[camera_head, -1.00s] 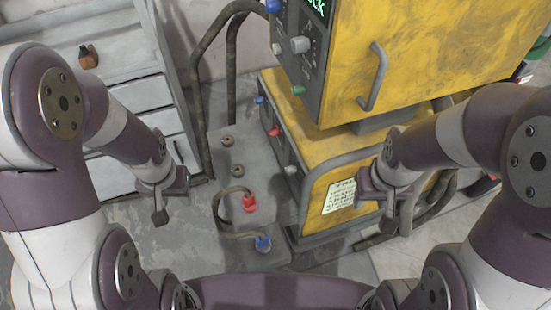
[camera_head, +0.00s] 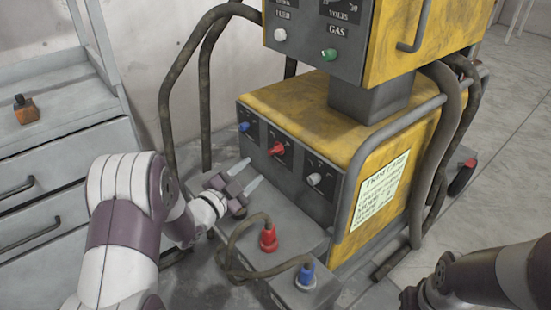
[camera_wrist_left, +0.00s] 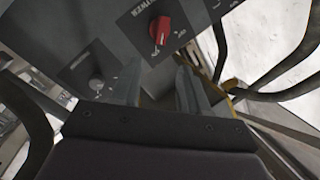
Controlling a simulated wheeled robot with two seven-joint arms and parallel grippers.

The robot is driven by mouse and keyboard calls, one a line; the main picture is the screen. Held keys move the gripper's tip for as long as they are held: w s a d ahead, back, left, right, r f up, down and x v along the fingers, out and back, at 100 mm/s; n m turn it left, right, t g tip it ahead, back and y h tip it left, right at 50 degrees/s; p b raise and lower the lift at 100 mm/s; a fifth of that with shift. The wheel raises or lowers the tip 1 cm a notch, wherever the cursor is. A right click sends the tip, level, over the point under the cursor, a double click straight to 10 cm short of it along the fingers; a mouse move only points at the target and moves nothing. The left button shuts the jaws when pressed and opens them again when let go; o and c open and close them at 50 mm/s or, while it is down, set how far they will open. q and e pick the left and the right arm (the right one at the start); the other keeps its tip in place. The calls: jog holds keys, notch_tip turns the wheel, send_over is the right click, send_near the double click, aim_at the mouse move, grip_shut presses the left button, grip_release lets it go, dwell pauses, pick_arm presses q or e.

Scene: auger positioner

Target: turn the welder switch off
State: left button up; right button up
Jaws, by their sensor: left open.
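The welder's lower yellow box (camera_head: 300,103) has a grey front panel with a red switch (camera_head: 277,149) between a blue knob (camera_head: 244,127) and a pale knob (camera_head: 314,179).
A red plug (camera_head: 268,237) and a blue plug (camera_head: 306,276) with a looped cable stand on the grey ledge below the panel. The upper yellow unit (camera_head: 425,40) overhangs behind. Bent tubes (camera_head: 205,90) rise at left. A drawer cabinet (camera_head: 60,165) stands far left.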

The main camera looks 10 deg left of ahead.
aim_at(275, 151)
pick_arm(q)
jog(key=b+x, duration=0.3)
jog(key=x, duration=0.6)
jog(key=shift+w+d+f, duration=0.1)
jog(key=shift+w+f, duration=0.05)
jog(key=shift+f, duration=0.05)
jog(key=shift+w+d+r, duration=0.15)
jog(key=shift+w, duration=0.25)
grip_shut()
